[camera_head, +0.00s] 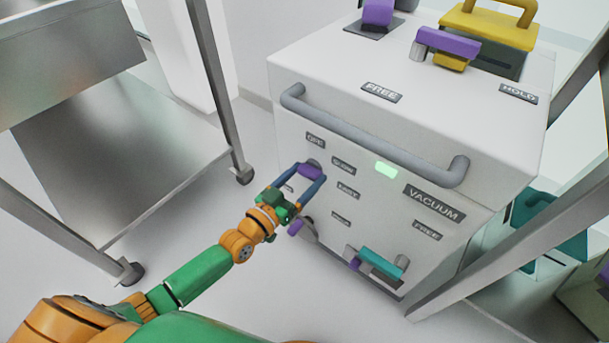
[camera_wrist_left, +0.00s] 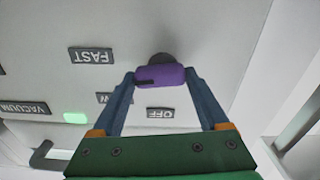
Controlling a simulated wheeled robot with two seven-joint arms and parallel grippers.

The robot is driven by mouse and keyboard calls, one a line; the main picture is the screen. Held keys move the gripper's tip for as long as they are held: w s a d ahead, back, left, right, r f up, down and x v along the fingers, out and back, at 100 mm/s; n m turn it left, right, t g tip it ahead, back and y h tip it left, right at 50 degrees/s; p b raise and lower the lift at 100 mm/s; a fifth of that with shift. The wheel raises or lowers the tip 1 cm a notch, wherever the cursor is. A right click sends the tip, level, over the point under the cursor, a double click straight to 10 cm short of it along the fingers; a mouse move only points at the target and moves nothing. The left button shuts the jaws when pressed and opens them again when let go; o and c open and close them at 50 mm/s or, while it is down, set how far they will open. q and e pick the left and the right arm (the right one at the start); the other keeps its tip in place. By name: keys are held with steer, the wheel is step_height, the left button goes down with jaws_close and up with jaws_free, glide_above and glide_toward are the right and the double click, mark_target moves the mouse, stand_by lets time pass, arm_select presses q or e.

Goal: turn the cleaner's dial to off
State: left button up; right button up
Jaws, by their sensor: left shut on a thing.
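The white cleaner (camera_head: 420,130) stands with its front panel facing me. Its dial (camera_head: 310,171) has a purple grip on a grey hub, and the grip also shows in the left wrist view (camera_wrist_left: 165,88). My left gripper (camera_head: 311,176) is shut on the dial, one blue finger on each side. A black mark on the grip lies at its left end in the left wrist view, on the side of the partly hidden SLOW label. The OFF label (camera_head: 315,141) sits above the dial, and the FAST label (camera_head: 348,190) sits lower right. The exact pointing is unclear.
A green light (camera_head: 386,170) glows beside the VACUUM label (camera_head: 434,204). A grey handle bar (camera_head: 375,137) crosses the front above the dial. A teal lever (camera_head: 382,262) and another purple knob (camera_head: 297,227) sit lower. A metal cart (camera_head: 120,140) stands left.

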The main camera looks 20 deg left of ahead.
arm_select(q)
steer(key=shift+n, duration=1)
steer(key=n, duration=0.2)
steer(key=shift+n, duration=0.3)
steer(key=n, duration=0.3)
steer(key=shift+a+n, duration=0.1)
steer(key=shift+n, duration=0.3)
steer(key=n, duration=0.2)
steer(key=shift+n, duration=0.4)
steer(key=shift+n+b, duration=0.4)
steer(key=shift+n, duration=0.8)
steer(key=shift+a+n+b, duration=0.1)
steer(key=shift+n+b, duration=0.2)
steer(key=shift+n, duration=1.2)
arm_select(e)
steer(key=shift+w+a+r, duration=0.2)
steer(key=shift+w+r, duration=0.55)
steer(key=shift+r, duration=0.1)
steer(key=shift+w+r, duration=0.1)
